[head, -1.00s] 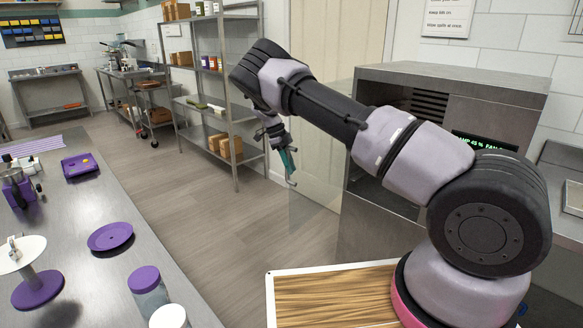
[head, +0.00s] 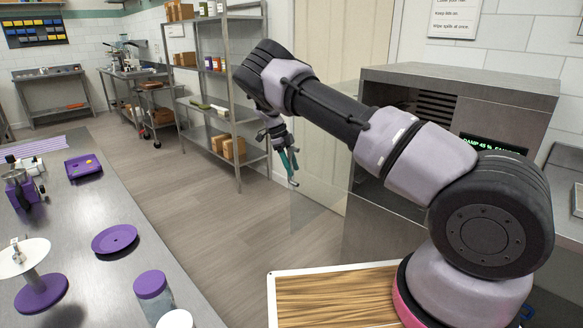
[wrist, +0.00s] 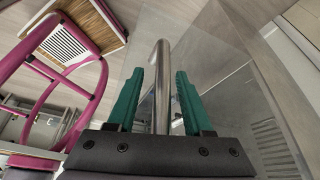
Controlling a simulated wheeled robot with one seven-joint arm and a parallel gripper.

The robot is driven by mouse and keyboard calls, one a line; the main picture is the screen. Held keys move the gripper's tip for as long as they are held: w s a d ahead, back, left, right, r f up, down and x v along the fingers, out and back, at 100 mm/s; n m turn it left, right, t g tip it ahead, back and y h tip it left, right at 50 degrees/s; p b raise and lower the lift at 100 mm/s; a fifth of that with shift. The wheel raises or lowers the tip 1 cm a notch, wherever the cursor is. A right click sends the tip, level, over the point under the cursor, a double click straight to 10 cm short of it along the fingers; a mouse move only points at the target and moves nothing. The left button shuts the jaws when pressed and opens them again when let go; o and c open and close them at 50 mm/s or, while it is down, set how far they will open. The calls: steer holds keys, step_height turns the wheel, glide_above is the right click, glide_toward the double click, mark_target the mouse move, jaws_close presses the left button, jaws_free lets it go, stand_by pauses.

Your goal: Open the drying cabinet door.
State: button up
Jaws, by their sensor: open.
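The drying cabinet (head: 457,80) is a steel box on the right in the head view, partly hidden by my arm. Its clear glass door (head: 317,208) stands swung out to the left of the cabinet, and some of the dark interior shows. My gripper (head: 291,168) is at the door's outer edge with its green fingers open. In the wrist view the door's steel bar handle (wrist: 161,95) stands between the fingers of my gripper (wrist: 158,72), with a gap showing on each side. The glass door also shows there (wrist: 215,75).
A steel shelf rack (head: 236,120) with boxes stands behind my gripper. A steel table (head: 120,285) with purple dishes and jars runs along the left. Bare floor (head: 215,210) lies between the table and the cabinet.

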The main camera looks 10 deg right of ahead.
steer(key=shift+r, duration=0.1)
steer(key=v, duration=1)
steer(key=shift+a+r, duration=0.2)
steer(key=shift+r, duration=0.05)
steer(key=shift+w, duration=0.1)
